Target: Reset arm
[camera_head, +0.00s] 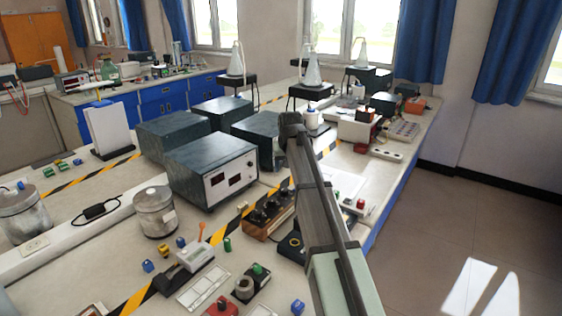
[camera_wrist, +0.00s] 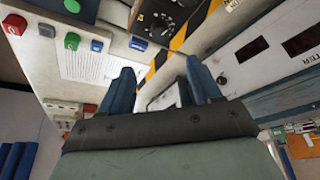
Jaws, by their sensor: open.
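My gripper (camera_wrist: 160,78) shows in the wrist view with its two blue fingers apart and nothing held between them. Behind the fingers are the white bench top and a yellow-black striped tape (camera_wrist: 183,40). In the head view my arm (camera_head: 318,215) rises from the bottom edge over the bench, and its far end stands in front of a dark instrument box. I cannot make out the fingers in the head view.
A metal can (camera_head: 155,212) and small coloured knobs stand at left. Flasks on black stands (camera_head: 312,72) are at the back. The floor (camera_head: 465,225) at right is clear.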

